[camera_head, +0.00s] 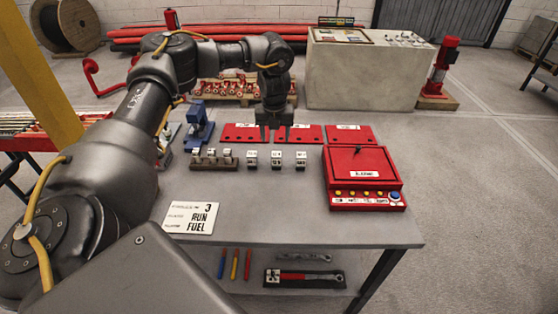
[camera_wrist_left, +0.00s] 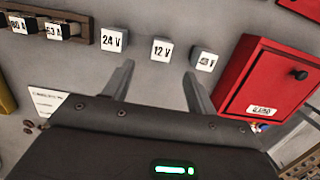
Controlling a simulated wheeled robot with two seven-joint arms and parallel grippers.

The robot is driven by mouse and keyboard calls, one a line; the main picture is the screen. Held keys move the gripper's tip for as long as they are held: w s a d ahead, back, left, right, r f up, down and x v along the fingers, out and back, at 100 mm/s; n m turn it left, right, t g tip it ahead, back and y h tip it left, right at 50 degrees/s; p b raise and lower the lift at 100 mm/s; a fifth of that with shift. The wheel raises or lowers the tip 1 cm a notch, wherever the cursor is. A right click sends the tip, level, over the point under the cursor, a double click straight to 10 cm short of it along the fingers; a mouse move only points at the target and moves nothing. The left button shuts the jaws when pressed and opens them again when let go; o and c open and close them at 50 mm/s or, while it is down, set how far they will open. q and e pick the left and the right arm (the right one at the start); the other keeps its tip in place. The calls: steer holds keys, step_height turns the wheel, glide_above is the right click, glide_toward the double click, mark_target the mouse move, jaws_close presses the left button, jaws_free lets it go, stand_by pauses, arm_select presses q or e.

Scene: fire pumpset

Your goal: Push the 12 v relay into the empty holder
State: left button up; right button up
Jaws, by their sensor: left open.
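The 12 V relay (camera_head: 276,160) is the middle one of three small white-topped blocks standing apart on the grey table. My left gripper (camera_head: 275,134) is open and empty, above the table and behind the relay row in the head view. In the wrist view its fingers (camera_wrist_left: 158,69) are spread, with the 12 V relay ahead between their lines. The 24 V relay (camera_wrist_left: 114,40) and the 48 V relay (camera_wrist_left: 205,60) flank it. I cannot make out an empty holder. My right gripper is out of view.
A brown rail (camera_head: 198,165) with labelled blocks stands left of the relays. A red lidded box (camera_head: 362,172) stands right, with red plates (camera_head: 349,134) behind. A blue tool (camera_head: 199,125) and a RUN FUEL sign (camera_head: 190,218) are left. The front middle tabletop is clear.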

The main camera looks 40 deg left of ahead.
mark_target(277, 154)
arm_select(q)
steer(key=f, duration=0.3)
steer(key=shift+w+a+f, duration=0.25)
steer(key=shift+w+a, duration=0.05)
steer(key=shift+a, duration=0.05)
steer(key=shift+w+f, duration=0.3)
steer(key=shift+f, duration=0.45)
steer(key=shift+s+p, duration=0.15)
steer(key=shift+p, duration=0.15)
step_height(277, 154, down, 5)
steer(key=shift+f+p, duration=0.1)
steer(key=shift+p, duration=0.6)
steer(key=shift+d, duration=0.1)
steer(key=shift+c, duration=1.6)
steer(key=c, duration=0.8)
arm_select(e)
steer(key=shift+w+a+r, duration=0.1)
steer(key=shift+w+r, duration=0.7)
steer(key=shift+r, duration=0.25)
arm_select(q)
steer(key=shift+w, duration=0.2)
